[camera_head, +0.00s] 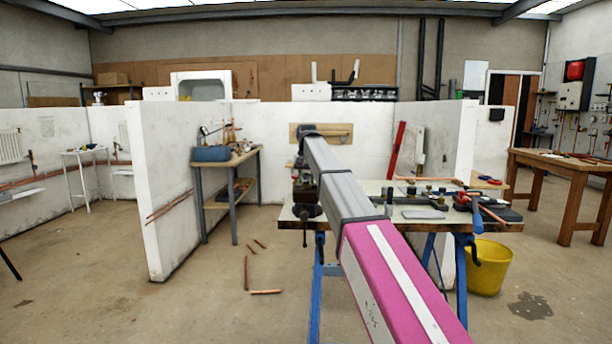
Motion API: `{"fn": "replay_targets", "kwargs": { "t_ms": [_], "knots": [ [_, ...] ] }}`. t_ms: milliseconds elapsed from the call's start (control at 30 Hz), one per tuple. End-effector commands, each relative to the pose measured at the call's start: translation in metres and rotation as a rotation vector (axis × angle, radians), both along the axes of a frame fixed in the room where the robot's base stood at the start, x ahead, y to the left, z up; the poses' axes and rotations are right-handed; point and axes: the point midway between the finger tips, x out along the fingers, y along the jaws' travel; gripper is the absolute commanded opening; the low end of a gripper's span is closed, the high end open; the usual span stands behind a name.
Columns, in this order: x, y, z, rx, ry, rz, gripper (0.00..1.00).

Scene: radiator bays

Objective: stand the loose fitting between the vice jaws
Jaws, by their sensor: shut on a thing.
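My arm reaches forward over the workbench (400,215), and its far end is bent down behind the grey links. My gripper (301,178) shows only as a small dark shape at the left end of the bench, partly hidden by my arm. It is shut on the loose fitting, which is too small and covered to make out. The vice (306,207) is a dark shape at the bench's left front edge, just below my gripper. Its jaws and the gap between them cannot be made out, nor whether the fitting touches them.
Pipes, small fittings and a grey flat block (423,214) lie on the bench's right half. A yellow bucket (487,268) stands under its right end. Copper pipe offcuts (265,291) lie on the floor at left. A small shelf table (239,160) and white partition walls (175,190) stand behind.

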Motion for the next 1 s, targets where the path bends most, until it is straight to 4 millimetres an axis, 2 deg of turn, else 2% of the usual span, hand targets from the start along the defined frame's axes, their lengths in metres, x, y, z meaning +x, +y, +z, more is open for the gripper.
{"fn": "replay_targets", "kwargs": {
  "t_ms": [33, 200, 233, 300, 333, 733, 1000],
  "knots": [
    [0.006, -0.001, -0.002, -0.001, -0.011, -0.001, 0.0],
    [0.007, -0.001, -0.001, -0.001, -0.012, -0.001, 0.0],
    [0.007, -0.001, -0.001, -0.001, -0.012, -0.001, 0.41],
    [0.007, 0.0, 0.0, -0.001, -0.012, -0.001, 0.64],
    [0.007, 0.0, 0.0, -0.001, -0.012, 0.0, 0.67],
    [0.004, 0.0, 0.007, 0.001, -0.011, 0.001, 0.67],
    [0.006, 0.0, 0.042, 0.001, -0.012, 0.0, 0.67]
  ]
}}
